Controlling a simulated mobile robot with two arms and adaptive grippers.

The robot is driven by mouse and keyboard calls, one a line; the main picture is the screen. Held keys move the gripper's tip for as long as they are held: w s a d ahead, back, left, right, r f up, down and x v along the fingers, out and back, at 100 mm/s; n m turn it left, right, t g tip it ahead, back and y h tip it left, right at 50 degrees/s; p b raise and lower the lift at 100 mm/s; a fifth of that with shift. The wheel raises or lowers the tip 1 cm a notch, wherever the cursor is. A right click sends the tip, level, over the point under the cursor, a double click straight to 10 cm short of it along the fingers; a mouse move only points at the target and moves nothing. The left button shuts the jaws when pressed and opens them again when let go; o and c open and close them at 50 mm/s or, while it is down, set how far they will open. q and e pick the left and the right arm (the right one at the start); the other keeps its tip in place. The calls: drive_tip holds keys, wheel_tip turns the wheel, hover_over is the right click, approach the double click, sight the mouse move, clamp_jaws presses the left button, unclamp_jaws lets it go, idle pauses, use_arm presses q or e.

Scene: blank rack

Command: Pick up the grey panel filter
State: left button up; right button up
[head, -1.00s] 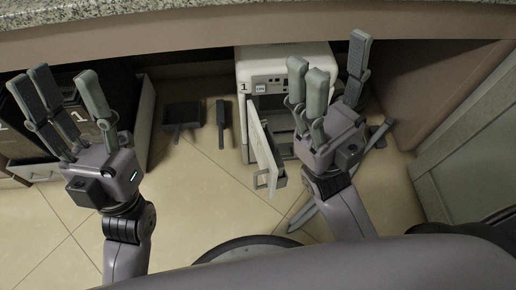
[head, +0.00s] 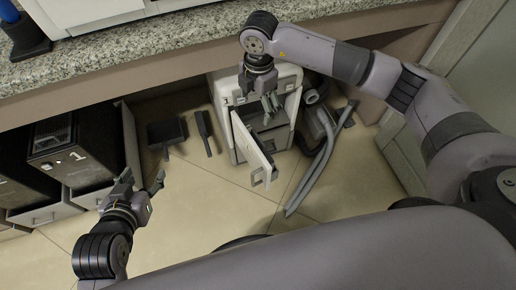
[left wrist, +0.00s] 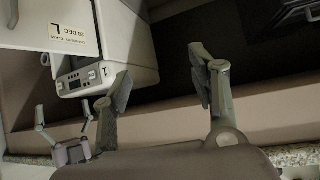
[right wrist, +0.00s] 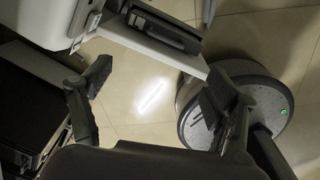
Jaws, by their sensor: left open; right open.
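A white cabinet (head: 227,97) stands on the floor under the counter, its narrow front door (head: 254,150) swung open. A dark grey slab with a handle-like edge (right wrist: 165,30) shows at the cabinet's opening in the right wrist view; it looks like the grey panel filter, though I cannot be sure. My right gripper (head: 262,98) is open and empty, over the cabinet's front. In its own view its fingers (right wrist: 156,83) are spread, apart from the slab. My left gripper (head: 141,182) is open and empty, left of the cabinet, over the floor.
A granite counter (head: 150,62) overhangs the cabinet. Dark boxes (head: 75,155) with drawers stand at left. A dustpan (head: 167,133) and a brush (head: 205,130) lie left of the cabinet. A grey hose and tubes (head: 318,150) lie right. The front floor is mostly clear.

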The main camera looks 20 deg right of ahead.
drive_tip(key=b, duration=0.2)
hover_over(257, 135)
wheel_tip(257, 135, down, 7)
drive_tip(key=shift+r, duration=0.1)
use_arm(q)
drive_tip(key=w+d+r+t+h+b, duration=0.1)
drive_tip(key=w+d+r+t+h, duration=0.1)
drive_tip(key=r+t, duration=0.4)
drive_tip(key=w+d+r+t+h+b, duration=0.1)
drive_tip(key=w+r+t, duration=0.2)
drive_tip(key=r, duration=0.5)
use_arm(e)
wheel_tip(257, 135, down, 5)
drive_tip(key=shift+w+r, duration=0.1)
drive_tip(key=shift+f, duration=0.5)
drive_tip(key=f, duration=0.1)
drive_tip(key=f+b, duration=0.1)
drive_tip(key=f, duration=0.2)
drive_tip(key=shift+d+f+b, duration=0.25)
drive_tip(key=shift+d+b, duration=0.05)
drive_tip(key=shift+b, duration=0.1)
use_arm(q)
drive_tip(key=s+r+t+h, duration=0.2)
drive_tip(key=s+r+t, duration=0.3)
drive_tip(key=r, duration=0.4)
drive_tip(key=shift+d+r+m+t, duration=0.15)
drive_tip(key=shift+m+t, duration=0.15)
drive_tip(key=shift+t, duration=0.4)
use_arm(e)
drive_tip(key=c, duration=1.6)
